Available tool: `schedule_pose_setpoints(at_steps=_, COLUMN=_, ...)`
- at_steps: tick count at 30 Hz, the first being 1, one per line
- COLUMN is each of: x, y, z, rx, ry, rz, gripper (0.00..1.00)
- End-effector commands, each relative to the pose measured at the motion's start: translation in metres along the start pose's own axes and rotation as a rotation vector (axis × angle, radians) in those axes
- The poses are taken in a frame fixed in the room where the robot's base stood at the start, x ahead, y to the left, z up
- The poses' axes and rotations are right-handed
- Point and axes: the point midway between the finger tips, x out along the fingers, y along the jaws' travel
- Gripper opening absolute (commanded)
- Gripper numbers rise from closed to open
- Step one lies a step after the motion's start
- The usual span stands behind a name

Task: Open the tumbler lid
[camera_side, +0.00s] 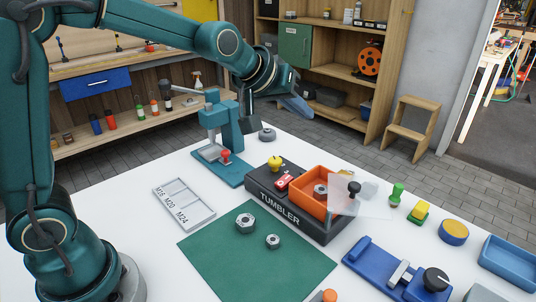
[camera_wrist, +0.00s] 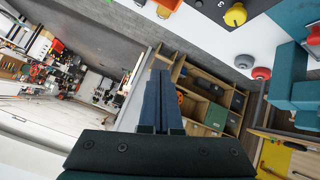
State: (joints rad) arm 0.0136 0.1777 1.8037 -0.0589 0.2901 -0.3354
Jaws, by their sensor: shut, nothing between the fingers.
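The tumbler (camera_side: 288,211) is a dark box with "TUMBLER" on its front, standing on the white table. An orange bin (camera_side: 303,203) sits in its right part, with a grey nut (camera_side: 320,189) inside. A clear lid panel (camera_side: 342,207) with a dark knob (camera_side: 354,187) stands at the bin's right side; the bin's top looks uncovered. A yellow knob (camera_side: 275,162) and a red switch (camera_side: 284,181) are on the box's left part. My gripper (camera_side: 300,112) is shut and empty, high above and behind the tumbler. Its closed fingers (camera_wrist: 161,95) show in the wrist view, pointing toward the shelves.
A teal press (camera_side: 226,125) stands left of the tumbler. A green mat (camera_side: 250,262) with two nuts lies in front, beside a labelled grey tray (camera_side: 183,206). A blue fixture (camera_side: 385,272), colored buttons and a blue tray (camera_side: 508,262) occupy the right.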

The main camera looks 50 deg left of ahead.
Motion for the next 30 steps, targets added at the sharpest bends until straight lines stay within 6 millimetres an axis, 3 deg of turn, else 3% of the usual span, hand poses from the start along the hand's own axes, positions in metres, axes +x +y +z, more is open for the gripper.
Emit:
schedule_pose_setpoints(at_steps=12, x=-0.046, y=0.017, z=0.030, rx=-0.186, ry=-0.284, rz=0.027, gripper=0.00)
schedule_pose_setpoints(at_steps=21, x=-0.020, y=0.005, z=0.061, rx=-0.187, ry=-0.294, rz=0.025, gripper=0.00)
schedule_pose_setpoints(at_steps=30, x=-0.003, y=0.002, z=0.070, rx=-0.185, ry=-0.290, rz=0.024, gripper=0.00)
